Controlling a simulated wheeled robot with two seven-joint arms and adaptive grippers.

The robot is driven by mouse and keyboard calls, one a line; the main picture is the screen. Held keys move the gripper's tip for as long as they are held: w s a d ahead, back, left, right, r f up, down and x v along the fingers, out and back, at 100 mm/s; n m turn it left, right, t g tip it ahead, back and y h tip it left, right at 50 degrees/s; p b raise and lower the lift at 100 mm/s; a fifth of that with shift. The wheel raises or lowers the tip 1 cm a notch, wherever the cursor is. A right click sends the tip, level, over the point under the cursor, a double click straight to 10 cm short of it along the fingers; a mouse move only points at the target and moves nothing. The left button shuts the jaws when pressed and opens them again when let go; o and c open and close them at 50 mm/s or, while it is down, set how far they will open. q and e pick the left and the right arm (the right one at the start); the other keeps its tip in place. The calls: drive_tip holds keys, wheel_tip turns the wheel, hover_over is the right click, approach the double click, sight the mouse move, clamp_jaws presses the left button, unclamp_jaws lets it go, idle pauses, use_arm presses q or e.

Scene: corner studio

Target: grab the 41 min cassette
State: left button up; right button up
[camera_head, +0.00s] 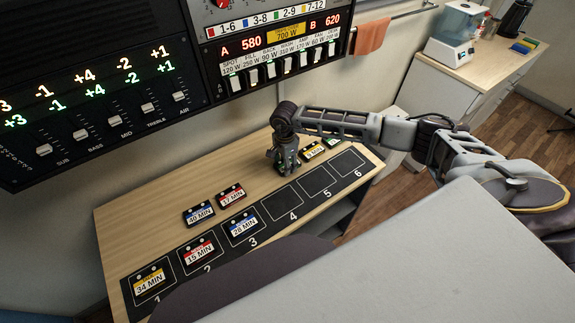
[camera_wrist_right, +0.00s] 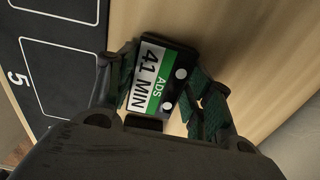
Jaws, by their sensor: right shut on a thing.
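The 41 MIN cassette (camera_wrist_right: 157,80) is black with a white label and a green "ADS" stripe. It sits between the fingers of my right gripper (camera_wrist_right: 164,92), which is shut on it, in the right wrist view. In the head view my right gripper (camera_head: 285,165) points down at the wooden desk (camera_head: 150,210), just behind the slot mat, and hides the cassette it holds. Whether the cassette touches the desk cannot be told. My left gripper is not in view.
Slots 1 to 3 of the black mat (camera_head: 318,181) hold the 34 MIN (camera_head: 149,282), 15 MIN (camera_head: 198,253) and 26 MIN (camera_head: 242,228) cassettes; slots 4 to 6 are empty. The 46 MIN (camera_head: 198,214), 17 MIN (camera_head: 231,196), a yellow-labelled (camera_head: 312,151) and a green-labelled cassette (camera_head: 333,140) lie behind.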

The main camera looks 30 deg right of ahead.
drive_tip(key=shift+r, duration=0.15)
wheel_tip(320, 180, up, 9)
drive_tip(key=shift+f+b, duration=0.15)
drive_tip(key=shift+b, duration=0.45)
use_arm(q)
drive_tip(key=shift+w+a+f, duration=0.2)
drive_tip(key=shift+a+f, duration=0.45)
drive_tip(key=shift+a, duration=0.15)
use_arm(e)
drive_tip(key=shift+r, duration=0.55)
